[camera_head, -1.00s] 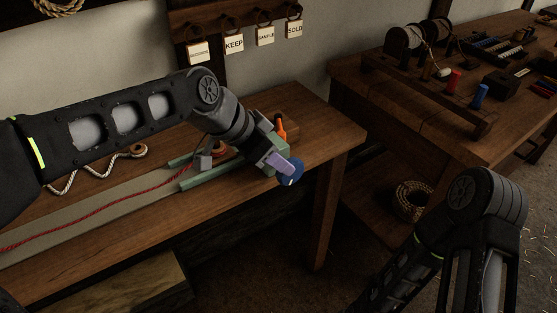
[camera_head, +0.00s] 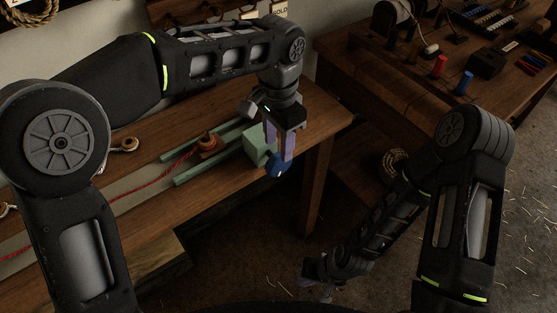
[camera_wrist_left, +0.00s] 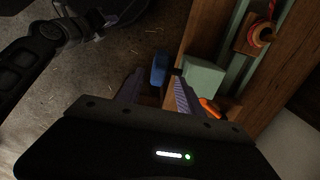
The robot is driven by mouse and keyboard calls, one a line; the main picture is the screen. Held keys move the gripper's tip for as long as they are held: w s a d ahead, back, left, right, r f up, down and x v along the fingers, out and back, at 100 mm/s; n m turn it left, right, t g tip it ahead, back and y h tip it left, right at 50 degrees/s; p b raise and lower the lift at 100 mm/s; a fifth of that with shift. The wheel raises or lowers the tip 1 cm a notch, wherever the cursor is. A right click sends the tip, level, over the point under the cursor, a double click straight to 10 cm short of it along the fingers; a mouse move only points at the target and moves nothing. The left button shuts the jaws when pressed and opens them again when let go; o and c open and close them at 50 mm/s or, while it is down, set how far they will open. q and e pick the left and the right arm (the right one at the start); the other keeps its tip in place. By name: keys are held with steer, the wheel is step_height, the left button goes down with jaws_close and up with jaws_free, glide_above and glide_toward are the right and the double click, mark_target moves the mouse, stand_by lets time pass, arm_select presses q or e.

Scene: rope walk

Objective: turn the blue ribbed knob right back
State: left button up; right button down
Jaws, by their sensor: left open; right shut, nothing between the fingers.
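The blue ribbed knob (camera_head: 279,167) sticks out from the front of a pale green block (camera_head: 257,144) at the right end of the wooden bench. My left gripper (camera_head: 280,146) points down just over the knob, its purple fingers apart. In the left wrist view the knob (camera_wrist_left: 159,68) lies ahead of the open fingers (camera_wrist_left: 157,90), in line with the gap between them. Whether a finger touches it I cannot tell. My right gripper (camera_head: 322,284) is shut and empty, low over the floor, away from the bench.
Green rails (camera_head: 205,165) and a wooden piece (camera_head: 207,146) with the red rope (camera_head: 145,186) lie left of the block. A second table (camera_head: 370,85) stands at the right.

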mark_target(279, 164)
arm_select(q)
step_height(279, 164, down, 8)
steer(key=shift+r, duration=0.2)
stand_by(0.3)
jaws_close()
stand_by(0.3)
